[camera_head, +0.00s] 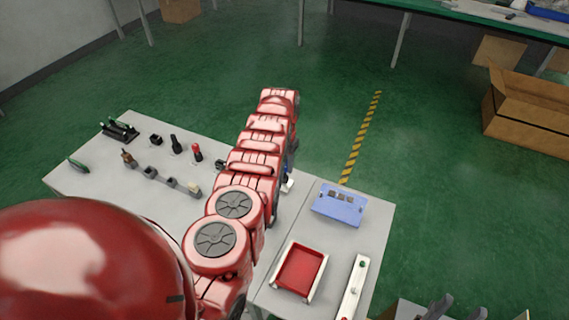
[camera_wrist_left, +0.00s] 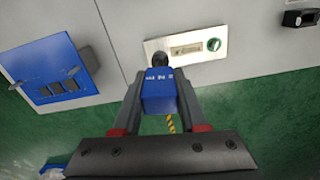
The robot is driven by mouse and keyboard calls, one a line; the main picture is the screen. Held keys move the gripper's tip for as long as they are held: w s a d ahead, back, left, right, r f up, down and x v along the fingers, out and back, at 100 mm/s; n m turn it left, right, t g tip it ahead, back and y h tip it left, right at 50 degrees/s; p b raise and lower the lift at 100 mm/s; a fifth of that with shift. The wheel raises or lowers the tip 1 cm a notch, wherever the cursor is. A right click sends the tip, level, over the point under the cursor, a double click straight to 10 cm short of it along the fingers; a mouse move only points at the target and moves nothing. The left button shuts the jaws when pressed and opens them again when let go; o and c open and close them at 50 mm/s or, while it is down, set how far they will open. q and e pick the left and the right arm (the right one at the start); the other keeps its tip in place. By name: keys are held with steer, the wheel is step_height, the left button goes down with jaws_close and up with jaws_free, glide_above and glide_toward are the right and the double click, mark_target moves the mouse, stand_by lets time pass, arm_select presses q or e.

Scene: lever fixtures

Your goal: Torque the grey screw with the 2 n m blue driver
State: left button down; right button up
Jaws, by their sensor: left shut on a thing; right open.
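My left gripper (camera_wrist_left: 158,112) is shut on the blue driver (camera_wrist_left: 158,98), whose face shows a "2 N M" label upside down. In the head view the driver (camera_head: 286,180) is mostly behind my left arm. The driver's dark end (camera_wrist_left: 160,68) lies over the left end of a pale metal plate (camera_wrist_left: 185,46); I cannot tell whether it touches. The plate has a label and a round green part (camera_wrist_left: 214,45). No grey screw shows clearly; it may be hidden by the driver. My right gripper (camera_head: 458,309) is open and empty at the bottom right.
A blue tray (camera_head: 340,206) with dark pieces stands right of my left arm. A red tray (camera_head: 300,270) and a long white plate (camera_head: 354,288) lie nearer. Black and red tools (camera_head: 197,152) and small holders (camera_head: 150,172) stand on the left table part.

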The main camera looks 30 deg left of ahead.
arm_select(q)
steer(key=shift+f, duration=0.2)
stand_by(0.6)
steer(key=shift+f+b, duration=0.65)
steer(key=shift+b, duration=0.2)
